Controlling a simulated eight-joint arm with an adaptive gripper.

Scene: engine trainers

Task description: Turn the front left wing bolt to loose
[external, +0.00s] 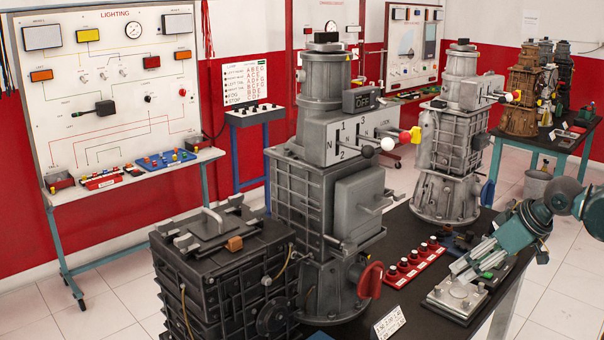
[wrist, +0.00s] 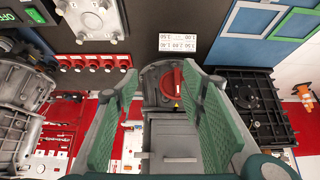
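The dark ribbed box (external: 222,285) at the front left of the bench has a lid with a bar handle (external: 213,222) and small fittings near its corners. I cannot make out which fitting is the front left wing bolt. In the wrist view the box (wrist: 262,90) lies right of my fingers, with small bolts along its edges. My gripper (external: 462,268) is at the bench's right side, far from the box. In the wrist view my gripper (wrist: 170,80) is wide open and empty.
A tall grey gearbox (external: 330,160) with a red handle (external: 370,280) stands between the box and my gripper. A metal plate (external: 456,297), a row of red buttons (external: 412,262) and a number card (external: 389,322) lie on the bench. Another gearbox (external: 450,150) stands behind.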

